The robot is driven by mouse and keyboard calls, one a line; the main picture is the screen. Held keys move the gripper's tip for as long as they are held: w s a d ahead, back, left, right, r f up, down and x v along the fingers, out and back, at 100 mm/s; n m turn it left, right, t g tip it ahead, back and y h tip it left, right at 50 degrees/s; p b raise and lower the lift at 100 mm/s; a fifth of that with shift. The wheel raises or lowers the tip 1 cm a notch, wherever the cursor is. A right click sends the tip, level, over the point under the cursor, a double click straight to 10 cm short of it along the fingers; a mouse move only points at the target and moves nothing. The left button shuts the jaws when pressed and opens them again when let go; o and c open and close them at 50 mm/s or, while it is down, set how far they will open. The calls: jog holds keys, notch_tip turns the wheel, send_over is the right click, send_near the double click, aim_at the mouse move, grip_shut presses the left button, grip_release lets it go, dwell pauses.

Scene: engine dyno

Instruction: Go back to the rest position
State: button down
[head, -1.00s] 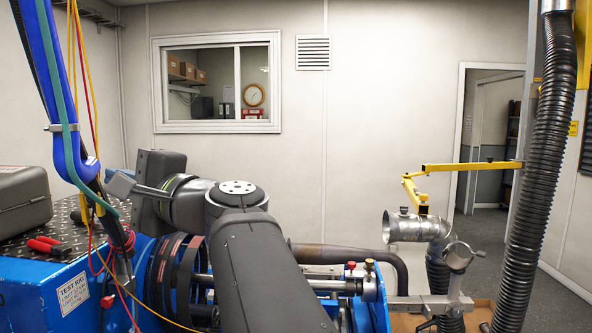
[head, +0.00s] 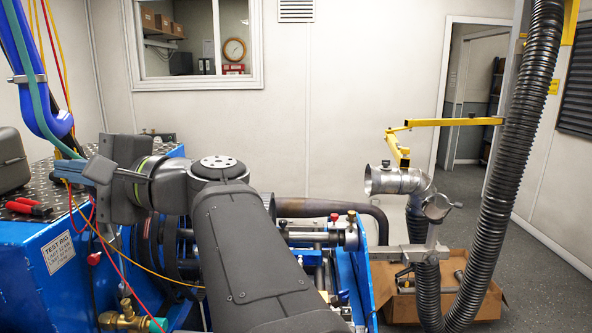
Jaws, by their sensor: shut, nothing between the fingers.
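My gripper (head: 98,169) is at the left end of my dark grey arm, in the left part of the head view. It points left, above the blue test rig (head: 42,276). Its fingers are shut and I see nothing held in them. The fingertips appear close to the hanging blue hose and cable bundle (head: 40,110); I cannot tell whether they touch. My forearm covers part of the rig's middle.
Red-handled pliers (head: 28,207) and a grey case (head: 12,160) lie on the rig's checkered top. A metal exhaust elbow (head: 395,181), a yellow jointed arm (head: 455,122), a ribbed black hose (head: 525,120) and a cardboard box (head: 490,290) are at right. The floor beyond is clear.

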jog(key=w+d+r+m+t, duration=0.1)
jog(key=w+d+r+t, duration=0.1)
jog(key=d, duration=0.5)
jog(key=shift+d+r+m+t, duration=0.3)
jog(key=shift+r+t, duration=0.3)
jog(key=shift+t, duration=0.6)
send_near(69, 124)
jog(key=shift+a, duration=1.3)
jog(key=shift+w+a+r, duration=0.2)
jog(key=shift+w+a, duration=0.2)
jog(key=shift+a, duration=0.1)
jog(key=shift+w+a+r, duration=0.25)
jog(key=shift+w+a, duration=0.15)
jog(key=shift+a, duration=0.1)
